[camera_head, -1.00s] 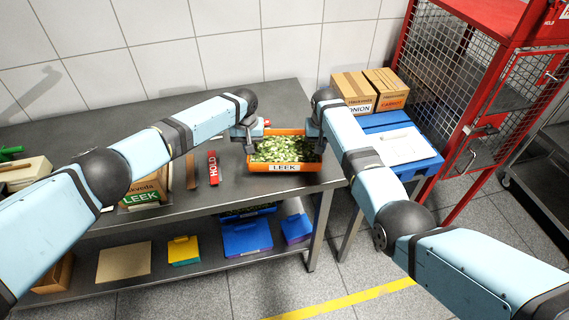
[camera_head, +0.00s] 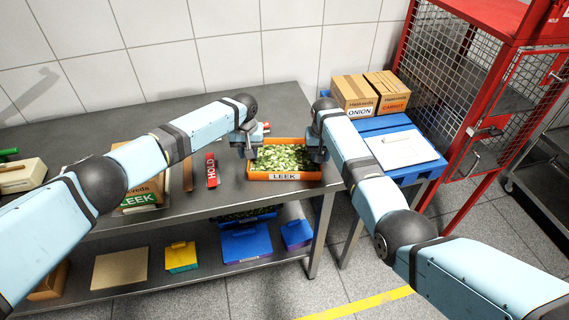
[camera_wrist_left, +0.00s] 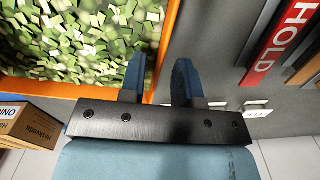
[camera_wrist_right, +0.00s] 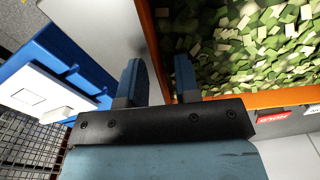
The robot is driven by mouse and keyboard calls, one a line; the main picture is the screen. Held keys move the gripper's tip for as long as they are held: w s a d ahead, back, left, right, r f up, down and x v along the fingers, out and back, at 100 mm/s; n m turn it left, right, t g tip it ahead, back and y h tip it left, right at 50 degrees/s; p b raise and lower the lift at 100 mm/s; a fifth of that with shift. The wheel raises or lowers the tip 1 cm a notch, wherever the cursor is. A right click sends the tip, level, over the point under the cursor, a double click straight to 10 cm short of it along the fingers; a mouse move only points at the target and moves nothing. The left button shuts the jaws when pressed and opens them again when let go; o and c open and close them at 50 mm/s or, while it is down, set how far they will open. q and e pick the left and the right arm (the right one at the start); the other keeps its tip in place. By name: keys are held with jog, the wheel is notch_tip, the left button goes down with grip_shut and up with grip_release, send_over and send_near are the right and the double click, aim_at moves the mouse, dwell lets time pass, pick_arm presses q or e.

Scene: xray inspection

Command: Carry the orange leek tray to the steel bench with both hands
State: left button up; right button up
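The orange leek tray (camera_head: 257,176), full of chopped green leek, sits level on the steel bench (camera_head: 228,195), near its front right corner. Its LEEK label faces the front. My left gripper (camera_head: 250,150) is at the tray's left wall. In the left wrist view its fingers (camera_wrist_left: 158,80) stand apart, one inside and one outside the orange rim. My right gripper (camera_head: 318,152) is at the right wall. In the right wrist view its fingers (camera_wrist_right: 158,80) also stand apart on either side of the rim.
A red HOLD sign (camera_head: 211,170) and a LEEK carton (camera_head: 143,192) lie left of the tray. A blue stand (camera_head: 408,172) with ONION (camera_head: 354,95) and CARROT (camera_head: 388,92) cartons is at the right. A red mesh cage (camera_head: 450,80) stands beyond it.

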jog(key=shift+r, duration=0.25)
pick_arm(q)
notch_tip(320, 180, up, 10)
jog(key=shift+r, duration=0.25)
pick_arm(e)
notch_tip(320, 180, up, 12)
jog(key=shift+f, duration=0.2)
